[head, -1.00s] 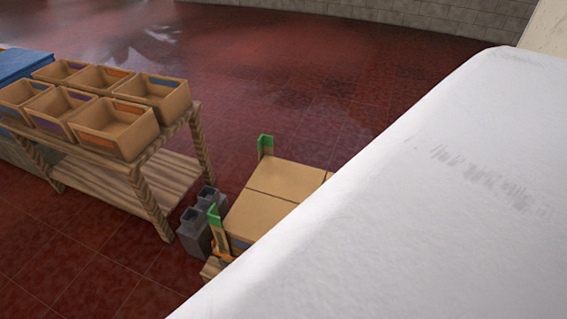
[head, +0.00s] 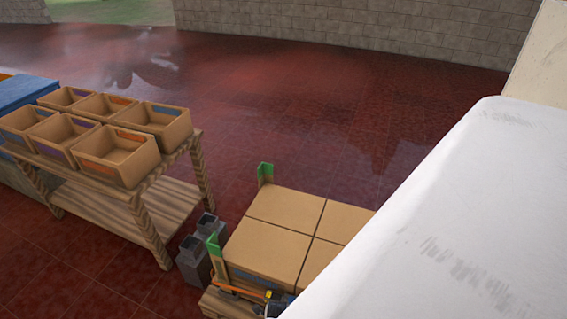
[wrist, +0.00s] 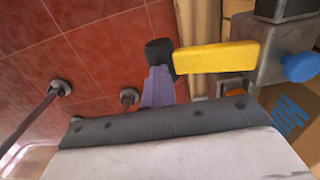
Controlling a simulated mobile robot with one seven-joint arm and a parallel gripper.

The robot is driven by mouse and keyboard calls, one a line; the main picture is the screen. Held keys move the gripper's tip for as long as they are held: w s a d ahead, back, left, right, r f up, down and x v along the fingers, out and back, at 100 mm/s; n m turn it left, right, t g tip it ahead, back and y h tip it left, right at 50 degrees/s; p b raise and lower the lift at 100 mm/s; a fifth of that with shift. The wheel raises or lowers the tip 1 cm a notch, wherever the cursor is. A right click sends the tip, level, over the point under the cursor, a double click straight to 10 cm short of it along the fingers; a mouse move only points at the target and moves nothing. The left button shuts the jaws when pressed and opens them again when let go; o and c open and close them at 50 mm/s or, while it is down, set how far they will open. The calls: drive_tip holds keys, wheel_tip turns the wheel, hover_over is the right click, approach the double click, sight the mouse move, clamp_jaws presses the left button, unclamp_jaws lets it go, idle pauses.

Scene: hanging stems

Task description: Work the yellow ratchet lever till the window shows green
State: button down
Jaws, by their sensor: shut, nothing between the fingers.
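The yellow lever (wrist: 215,58) lies nearly level across the upper middle of the wrist view. It runs from a grey metal housing (wrist: 275,42) with a blue knob (wrist: 300,67). My gripper (wrist: 159,52) is shut and empty; its dark tip is at the lever's left end, and I cannot tell whether they touch. A small orange patch shows below the lever, partly hidden; no green window can be made out. In the head view a small yellow spot, likely the lever (head: 268,294), sits by an orange strap (head: 240,291) at the carton stack's front.
Tan cartons (head: 285,217) stand on a pallet with green corner pieces (head: 265,173). Grey weights (head: 195,255) stand left of it. A wooden table (head: 150,205) holds several bins (head: 115,155). A large white surface hides the right side. Red floor lies open behind.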

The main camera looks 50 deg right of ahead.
drive_tip(key=shift+s+a+r+p, duration=0.15)
drive_tip(key=shift+a+r+p, duration=0.15)
drive_tip(key=shift+r+p, duration=0.35)
